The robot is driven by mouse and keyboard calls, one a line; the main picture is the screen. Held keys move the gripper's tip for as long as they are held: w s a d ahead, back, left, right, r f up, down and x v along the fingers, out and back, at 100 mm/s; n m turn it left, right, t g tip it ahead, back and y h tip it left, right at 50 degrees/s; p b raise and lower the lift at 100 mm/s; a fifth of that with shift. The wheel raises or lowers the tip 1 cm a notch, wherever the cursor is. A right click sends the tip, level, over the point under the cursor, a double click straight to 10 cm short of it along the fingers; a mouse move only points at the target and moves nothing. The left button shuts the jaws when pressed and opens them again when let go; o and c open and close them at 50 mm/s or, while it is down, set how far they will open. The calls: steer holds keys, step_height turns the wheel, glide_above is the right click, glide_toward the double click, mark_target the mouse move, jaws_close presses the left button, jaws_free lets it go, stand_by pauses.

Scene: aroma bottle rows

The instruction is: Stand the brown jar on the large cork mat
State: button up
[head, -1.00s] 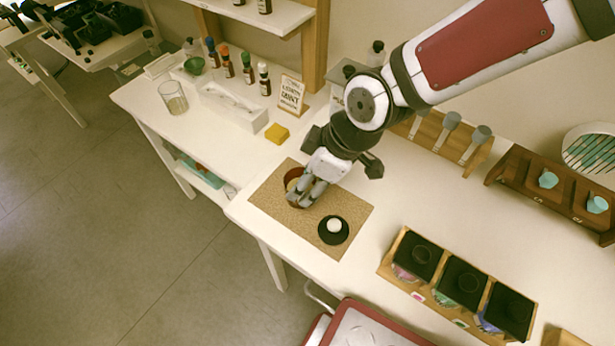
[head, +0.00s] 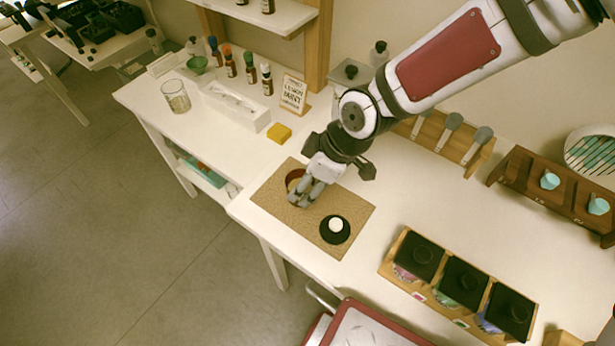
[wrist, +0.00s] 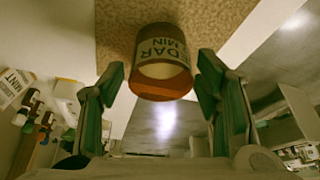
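The brown jar (head: 293,178) stands on the large cork mat (head: 352,204), toward the mat's left side. In the wrist view the jar (wrist: 162,62) shows its amber rim and a pale label with dark letters, in front of the speckled cork. My gripper (head: 308,194) is low over the mat beside the jar and partly hides it in the head view. In the wrist view its two fingers are spread, one on each side of the jar, with visible gaps. The jar's base is hidden.
A black round piece with a white top (head: 335,228) sits on the mat near its front edge. A yellow sponge (head: 279,133) and a sign (head: 293,94) stand behind. A wooden rack of black-lidded containers (head: 458,283) is at the right front. The table between is clear.

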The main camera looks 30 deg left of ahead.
steer(key=shift+r, duration=0.1)
steer(key=p+v, duration=0.1)
steer(key=v, duration=1.1)
steer(key=shift+d, duration=0.1)
steer(key=w+d+r+m+t+h, duration=0.2)
steer(key=d+r+m, duration=0.25)
steer(key=d, duration=0.55)
steer(key=w+d+r+m+t+h, duration=0.25)
steer(key=d+m, duration=0.25)
steer(key=d, duration=0.5)
steer(key=s+d+r+m+t, duration=0.2)
steer(key=s+d+r+m, duration=0.8)
steer(key=d, duration=0.4)
steer(key=shift+r+m, duration=0.55)
steer(key=shift+a, duration=0.1)
